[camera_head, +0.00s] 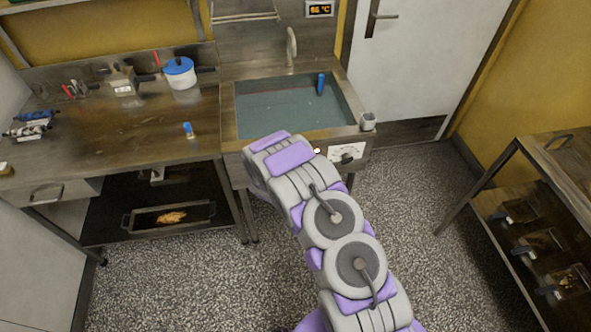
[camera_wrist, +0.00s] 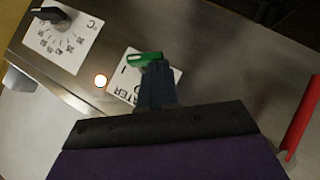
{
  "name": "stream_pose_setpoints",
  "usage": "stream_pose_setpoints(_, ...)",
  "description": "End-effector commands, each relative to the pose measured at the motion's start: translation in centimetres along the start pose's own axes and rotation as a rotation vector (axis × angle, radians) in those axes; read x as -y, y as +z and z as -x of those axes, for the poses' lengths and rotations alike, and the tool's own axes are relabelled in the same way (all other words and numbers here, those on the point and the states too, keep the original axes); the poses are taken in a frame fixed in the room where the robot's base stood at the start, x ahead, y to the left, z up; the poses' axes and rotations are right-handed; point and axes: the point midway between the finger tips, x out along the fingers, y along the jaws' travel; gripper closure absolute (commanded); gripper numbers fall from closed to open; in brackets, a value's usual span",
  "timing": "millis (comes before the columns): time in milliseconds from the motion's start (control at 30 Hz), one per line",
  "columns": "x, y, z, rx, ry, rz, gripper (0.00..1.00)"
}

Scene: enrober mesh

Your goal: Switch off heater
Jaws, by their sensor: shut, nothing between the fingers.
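The heater switch, a green lever (camera_wrist: 146,59), sits on a white label plate (camera_wrist: 122,88) marked "HEATER", partly covered by my fingers. My gripper (camera_wrist: 156,72) is shut and empty, with its fingertips right at the green lever in the wrist view. I cannot tell if they touch it. A round lamp (camera_wrist: 100,80) beside the plate glows orange-white; it also shows in the head view (camera_head: 316,150). In the head view my arm hides the gripper and the switch in front of the water tank (camera_head: 243,132).
A black temperature knob (camera_wrist: 50,14) on a white dial plate (camera_wrist: 62,42) is close by; the plate also shows in the head view (camera_head: 346,150). A red bar (camera_wrist: 301,118) is at the right in the wrist view. A temperature display (camera_head: 319,9) hangs above the tank.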

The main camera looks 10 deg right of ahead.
Motion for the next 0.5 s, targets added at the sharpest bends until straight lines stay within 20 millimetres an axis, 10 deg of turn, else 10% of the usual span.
stream_pose_setpoints(500, 0.69, 0.23, -0.1, 0.001, 0.121, 0.124, 1.0)
